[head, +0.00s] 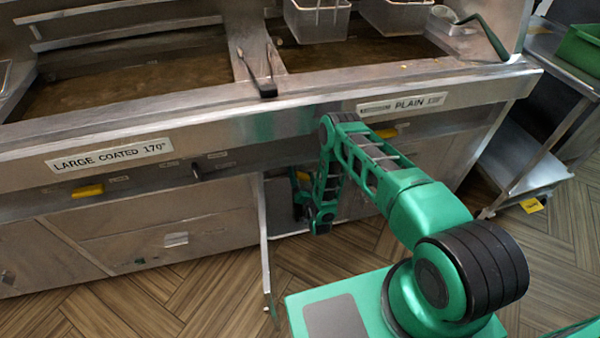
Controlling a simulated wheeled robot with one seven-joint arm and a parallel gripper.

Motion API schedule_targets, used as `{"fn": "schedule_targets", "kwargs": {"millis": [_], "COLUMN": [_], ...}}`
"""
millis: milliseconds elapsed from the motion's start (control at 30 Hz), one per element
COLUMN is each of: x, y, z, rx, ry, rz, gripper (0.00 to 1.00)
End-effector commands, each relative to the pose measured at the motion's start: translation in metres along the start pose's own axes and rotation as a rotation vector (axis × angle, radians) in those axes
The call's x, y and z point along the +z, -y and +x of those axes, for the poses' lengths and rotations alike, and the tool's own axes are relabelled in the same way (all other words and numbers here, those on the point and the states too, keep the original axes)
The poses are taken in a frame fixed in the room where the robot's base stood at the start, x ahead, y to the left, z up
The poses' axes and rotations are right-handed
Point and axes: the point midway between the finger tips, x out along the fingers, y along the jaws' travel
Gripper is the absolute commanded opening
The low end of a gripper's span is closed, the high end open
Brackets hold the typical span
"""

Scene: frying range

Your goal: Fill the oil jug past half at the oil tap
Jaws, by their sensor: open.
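My arm bends over the front of the fryer and reaches down to an open cabinet below the counter. My gripper (298,208) is at the cabinet opening (283,198), small and partly hidden by my own arm link. It is open, and I see nothing held in it. I cannot make out the oil jug or the oil tap. The inside of the cabinet is dark and mostly hidden behind my arm.
The cabinet door (265,245) stands open, edge-on, just left of my arm. Yellow handles (88,191) stick out from the fryer front. Tongs (262,75) lie between the oil vats; baskets (318,22) hang behind. A steel side table (520,155) stands right.

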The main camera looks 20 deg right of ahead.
Motion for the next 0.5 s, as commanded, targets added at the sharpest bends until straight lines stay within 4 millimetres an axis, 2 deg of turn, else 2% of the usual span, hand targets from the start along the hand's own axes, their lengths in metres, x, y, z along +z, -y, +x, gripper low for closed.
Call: {"fn": "schedule_targets", "kwargs": {"millis": [200, 500], "x": [0.0, 0.0], "y": [0.0, 0.0], "z": [0.021, 0.025], "rx": [0.0, 0.0], "ry": [-0.001, 0.0], "rz": [0.0, -0.001], "gripper": [0.77, 0.77]}}
